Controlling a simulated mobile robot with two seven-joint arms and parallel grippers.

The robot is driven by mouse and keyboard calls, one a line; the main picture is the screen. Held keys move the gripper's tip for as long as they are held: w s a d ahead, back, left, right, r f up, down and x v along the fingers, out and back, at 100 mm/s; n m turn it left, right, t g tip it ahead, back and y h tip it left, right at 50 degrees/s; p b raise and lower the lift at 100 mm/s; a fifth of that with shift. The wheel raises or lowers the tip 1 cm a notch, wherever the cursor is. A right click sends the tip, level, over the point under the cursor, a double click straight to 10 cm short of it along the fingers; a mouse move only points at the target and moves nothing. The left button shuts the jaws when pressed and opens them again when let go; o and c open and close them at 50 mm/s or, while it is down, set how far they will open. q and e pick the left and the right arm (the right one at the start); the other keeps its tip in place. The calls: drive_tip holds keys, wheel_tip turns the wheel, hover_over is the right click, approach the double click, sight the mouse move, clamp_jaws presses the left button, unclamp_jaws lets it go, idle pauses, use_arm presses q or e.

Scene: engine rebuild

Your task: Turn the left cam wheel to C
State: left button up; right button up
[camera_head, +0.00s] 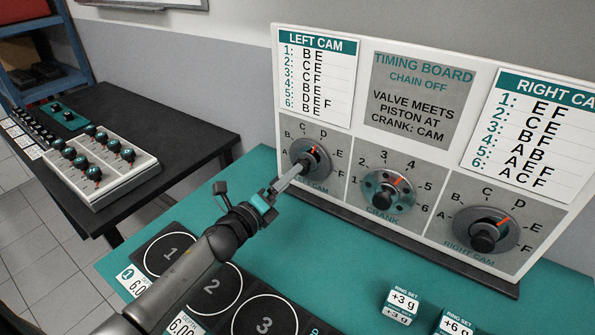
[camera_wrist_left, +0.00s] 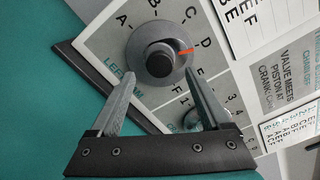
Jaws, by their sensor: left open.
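The left cam wheel (camera_head: 299,151) is a grey disc with a dark knob on the timing board, ringed by letters A to F. Its orange mark points at about D; the wheel also shows in the left wrist view (camera_wrist_left: 139,62). My left gripper (camera_head: 294,174) reaches toward it from the lower left. In the left wrist view its fingers (camera_wrist_left: 158,78) are open, with the tips at either side of the knob's lower edge. My right gripper is not in view.
The crank wheel (camera_head: 382,194) and right cam wheel (camera_head: 466,230) sit to the right on the board. Cards (camera_head: 317,75) hang above. Ring set boxes (camera_head: 402,303) and numbered circles (camera_head: 210,293) are on the teal table. A dark side table (camera_head: 165,125) stands left.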

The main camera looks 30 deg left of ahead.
sight(305, 164)
use_arm(q)
drive_tip(key=shift+w+d, duration=0.2)
drive_tip(key=shift+w, duration=0.95)
drive_tip(key=shift+w+d, duration=0.15)
drive_tip(key=shift+w, duration=0.95)
clamp_jaws()
